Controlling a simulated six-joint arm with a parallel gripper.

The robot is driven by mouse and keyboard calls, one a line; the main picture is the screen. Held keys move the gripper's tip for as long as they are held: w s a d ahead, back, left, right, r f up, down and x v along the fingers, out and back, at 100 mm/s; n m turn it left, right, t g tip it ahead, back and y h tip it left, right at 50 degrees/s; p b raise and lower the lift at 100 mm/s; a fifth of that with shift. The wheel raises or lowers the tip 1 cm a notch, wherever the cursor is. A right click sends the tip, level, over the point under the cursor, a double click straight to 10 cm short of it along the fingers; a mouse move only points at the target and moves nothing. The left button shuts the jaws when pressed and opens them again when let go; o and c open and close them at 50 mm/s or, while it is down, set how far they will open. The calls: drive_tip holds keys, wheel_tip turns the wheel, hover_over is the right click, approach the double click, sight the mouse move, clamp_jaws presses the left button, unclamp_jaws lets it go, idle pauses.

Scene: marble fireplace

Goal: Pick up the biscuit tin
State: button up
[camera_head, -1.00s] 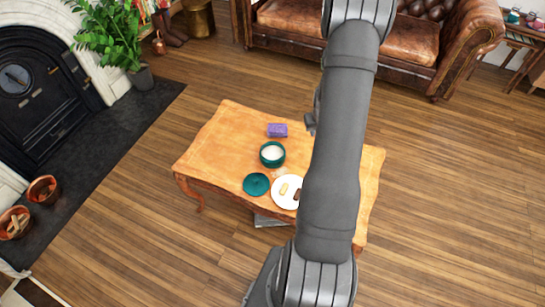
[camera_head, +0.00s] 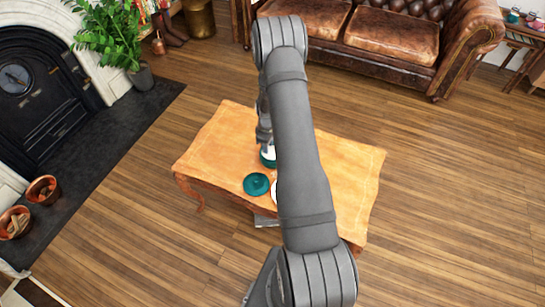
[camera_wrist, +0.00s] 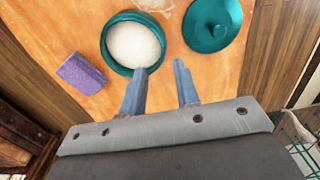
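The biscuit tin (camera_wrist: 108,58), a round dark green pot with a white inside, stands uncovered on the wooden table. In the head view only part of the tin (camera_head: 267,163) shows beside my arm. A green lid with a knob (camera_wrist: 214,24) lies apart from it; the lid (camera_head: 256,184) also shows in the head view. My gripper (camera_wrist: 160,68) is open and empty above the table. Its left fingertip overlaps the tin's near rim in the wrist view; I cannot tell if they touch. The right finger is outside the tin.
A purple box (camera_wrist: 82,74) lies on the table (camera_head: 225,140) beside the tin. My arm hides most of a white plate (camera_head: 274,191). A brown leather sofa (camera_head: 392,40) stands beyond the table, and a potted plant (camera_head: 112,35) at upper left.

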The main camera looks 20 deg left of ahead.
wheel_tip(320, 180, down, 9)
drive_tip(key=shift+s, duration=0.15)
idle(0.4)
drive_tip(key=shift+c, duration=0.2)
clamp_jaws()
drive_tip(key=shift+r, duration=0.1)
idle(1.1)
